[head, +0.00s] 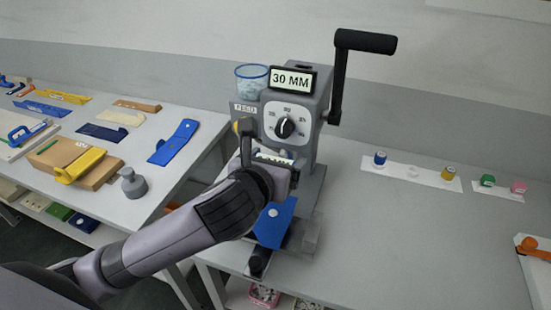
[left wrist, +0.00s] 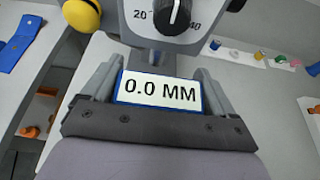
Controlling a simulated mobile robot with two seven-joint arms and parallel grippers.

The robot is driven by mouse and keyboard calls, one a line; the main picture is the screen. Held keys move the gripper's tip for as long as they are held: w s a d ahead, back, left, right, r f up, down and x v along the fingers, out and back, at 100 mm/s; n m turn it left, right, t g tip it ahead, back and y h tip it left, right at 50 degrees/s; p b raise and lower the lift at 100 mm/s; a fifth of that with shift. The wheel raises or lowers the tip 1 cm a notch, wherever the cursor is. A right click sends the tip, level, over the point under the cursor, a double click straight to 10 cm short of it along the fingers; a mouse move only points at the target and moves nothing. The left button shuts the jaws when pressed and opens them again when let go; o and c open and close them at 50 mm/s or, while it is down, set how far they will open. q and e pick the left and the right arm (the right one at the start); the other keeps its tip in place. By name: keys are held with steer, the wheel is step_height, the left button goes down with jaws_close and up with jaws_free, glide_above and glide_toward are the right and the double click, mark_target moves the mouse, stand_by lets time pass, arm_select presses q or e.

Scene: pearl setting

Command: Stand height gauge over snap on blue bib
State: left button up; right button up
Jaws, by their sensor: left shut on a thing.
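My left gripper (head: 268,163) is in front of the grey press in the head view. It is shut on the height gauge, whose white display with a blue frame (left wrist: 160,92) reads 0.0 MM between the fingers in the left wrist view. In the head view only a sliver of the gauge shows, and its foot is hidden. The blue bib (head: 277,226) lies at the front of the press, below and beyond my gripper, partly covered by my arm. A small pale spot, likely the snap (head: 272,212), shows on it. My right gripper is not in view.
The press (head: 297,95) has a 30 MM sign, a dial (head: 285,127) and a crank handle (head: 365,42). Coloured pots (head: 449,173) stand on a white strip at right.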

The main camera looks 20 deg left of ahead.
arm_select(q)
step_height(320, 180, down, 5)
steer(key=shift+r+b, duration=0.2)
steer(key=shift+b, duration=0.5)
steer(key=shift+f, duration=1.3)
steer(key=shift+f, duration=0.5)
steer(key=o, duration=0.9)
steer(key=shift+v, duration=3.6)
steer(key=shift+s+f, duration=0.1)
